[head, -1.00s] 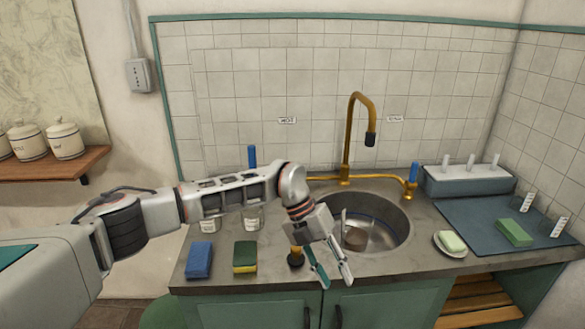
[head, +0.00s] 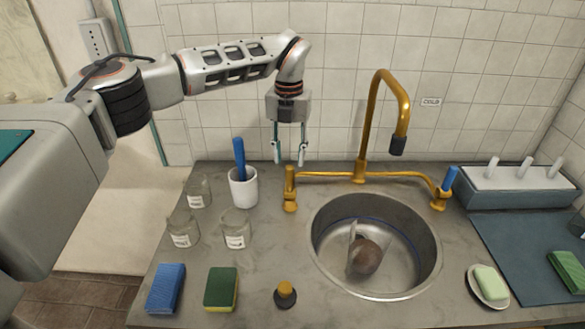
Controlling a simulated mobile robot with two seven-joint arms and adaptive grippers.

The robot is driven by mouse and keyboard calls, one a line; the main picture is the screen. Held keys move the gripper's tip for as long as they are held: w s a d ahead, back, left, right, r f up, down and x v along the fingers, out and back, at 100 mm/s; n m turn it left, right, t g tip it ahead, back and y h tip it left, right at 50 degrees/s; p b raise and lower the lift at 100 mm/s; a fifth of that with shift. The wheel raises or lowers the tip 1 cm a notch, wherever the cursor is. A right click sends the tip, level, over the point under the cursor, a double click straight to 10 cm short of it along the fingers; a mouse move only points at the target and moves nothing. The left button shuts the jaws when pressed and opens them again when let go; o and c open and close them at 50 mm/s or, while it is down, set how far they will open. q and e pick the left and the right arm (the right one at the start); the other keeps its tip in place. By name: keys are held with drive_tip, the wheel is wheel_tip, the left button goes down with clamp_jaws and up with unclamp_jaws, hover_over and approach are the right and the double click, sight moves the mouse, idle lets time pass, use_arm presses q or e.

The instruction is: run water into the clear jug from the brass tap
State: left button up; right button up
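The brass tap (head: 375,120) stands behind the sink, its spout arching over the basin to a dark nozzle. I cannot tell whether these belong to the clear jug; no jug shows clearly. My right gripper is out of view.
Several small things stand left of the sink: labelled glass jars (head: 235,228), a white cup (head: 243,190) holding a blue-handled thing, a blue sponge (head: 166,288), a green-yellow sponge (head: 221,289) and a black-and-brass stopper (head: 285,294). A soap dish (head: 474,287) sits at right.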

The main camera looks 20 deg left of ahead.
sight(289, 167)
use_arm(q)
drive_tip(key=shift+f+p, duration=0.45)
drive_tip(key=shift+f, duration=3.05)
drive_tip(key=shift+c, duration=0.4)
clamp_jaws()
